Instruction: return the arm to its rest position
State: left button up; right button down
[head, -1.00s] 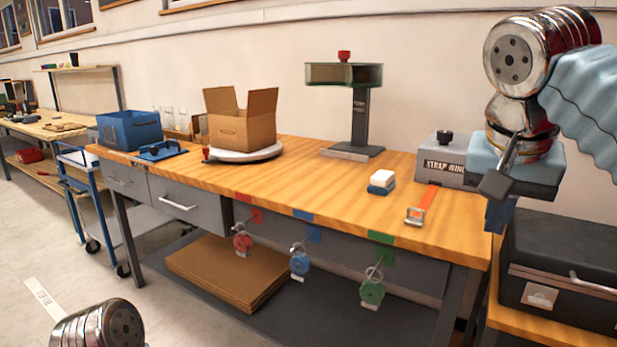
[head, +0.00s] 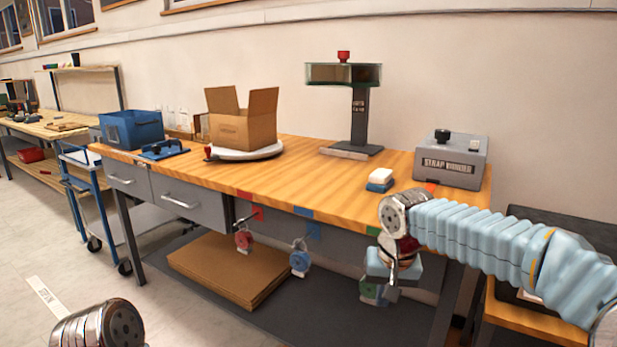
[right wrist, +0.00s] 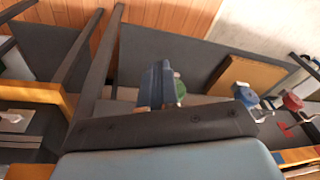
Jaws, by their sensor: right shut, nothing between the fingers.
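My right arm reaches in from the right in the head view. Its gripper (head: 390,292) hangs low in front of the workbench's front edge, near the green padlock (head: 368,291), which it partly covers. In the right wrist view the blue fingers (right wrist: 156,84) are together with nothing between them. The green padlock (right wrist: 180,90) shows just beside the fingers there; I cannot tell whether they touch. Of my left arm only a metallic joint shows at the lower left of the head view; its gripper is out of view.
The workbench (head: 320,172) carries a cardboard box (head: 240,128), a blue bin (head: 132,129), a white-and-blue block (head: 380,180) and a strap winder (head: 452,160). Red (head: 243,240) and blue (head: 299,262) padlocks hang along its front. A dark case (head: 560,230) stands right, partly behind my arm.

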jog(key=s+a+f+g+y, duration=0.1)
jog(key=s+a+f, duration=0.1)
jog(key=f, duration=0.8)
jog(key=s+a+f+n+y, duration=0.1)
jog(key=s+a+f, duration=0.1)
jog(key=f, duration=0.8)
jog(key=s+a+f+g+y, duration=0.1)
jog(key=s+f+y, duration=0.15)
jog(key=f, duration=0.75)
jog(key=s+f+m, duration=0.1)
jog(key=s+f, duration=1.1)
jog(key=s, duration=0.3)
jog(key=shift+s+d+h, duration=0.2)
jog(key=shift+d+h, duration=0.15)
jog(key=shift+d, duration=0.1)
